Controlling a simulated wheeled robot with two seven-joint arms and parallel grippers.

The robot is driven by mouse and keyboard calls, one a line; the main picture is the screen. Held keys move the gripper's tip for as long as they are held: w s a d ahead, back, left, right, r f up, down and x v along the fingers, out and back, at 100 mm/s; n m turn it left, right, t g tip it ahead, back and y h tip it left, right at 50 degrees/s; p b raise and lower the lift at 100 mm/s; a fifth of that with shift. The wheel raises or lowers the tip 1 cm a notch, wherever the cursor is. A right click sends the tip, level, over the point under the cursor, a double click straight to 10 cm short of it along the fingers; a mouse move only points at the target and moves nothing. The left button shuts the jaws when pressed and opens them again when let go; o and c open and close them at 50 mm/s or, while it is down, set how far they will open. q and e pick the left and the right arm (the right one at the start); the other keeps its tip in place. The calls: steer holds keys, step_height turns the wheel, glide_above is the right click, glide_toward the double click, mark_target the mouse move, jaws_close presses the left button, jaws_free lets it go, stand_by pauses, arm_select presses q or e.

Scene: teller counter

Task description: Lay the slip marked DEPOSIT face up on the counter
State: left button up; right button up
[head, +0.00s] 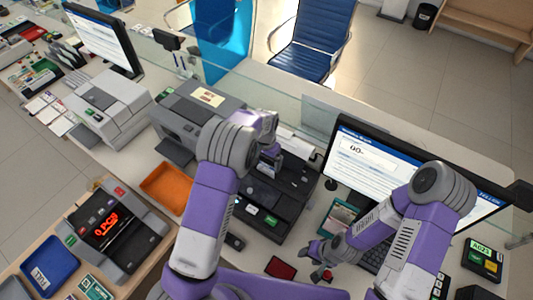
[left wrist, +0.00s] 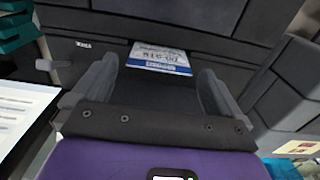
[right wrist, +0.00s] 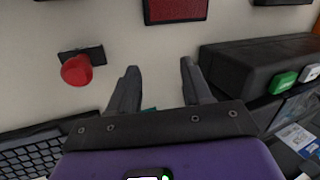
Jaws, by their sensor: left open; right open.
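In the left wrist view a white slip with a blue band (left wrist: 160,58) lies partly in a slot of a dark machine (left wrist: 100,53). Its print is upside down and too small to read, so I cannot tell whether it is marked DEPOSIT. My left gripper (left wrist: 158,75) is open and empty, its fingers on either side of the slip's near end, apart from it. In the head view the left gripper (head: 270,160) hangs over the dark machine (head: 285,205) and hides the slip. My right gripper (right wrist: 159,68) is open and empty above the counter (right wrist: 150,50).
A red-topped stamp (right wrist: 77,70) and a red pad (right wrist: 175,10) are near the right gripper. The monitor (head: 385,165) and keyboard (head: 375,260) stand at the right. An orange tray (head: 167,187) and a grey printer (head: 190,120) are at the left. Clear counter is limited.

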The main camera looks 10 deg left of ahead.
mark_target(265, 164)
arm_select(q)
steer(key=shift+w+f, duration=0.1)
steer(key=shift+f, duration=2.4)
steer(key=c, duration=0.7)
steer(key=o, duration=0.3)
steer(key=shift+c, duration=1.3)
steer(key=shift+r+p, duration=3.4)
steer(key=shift+r, duration=2.4)
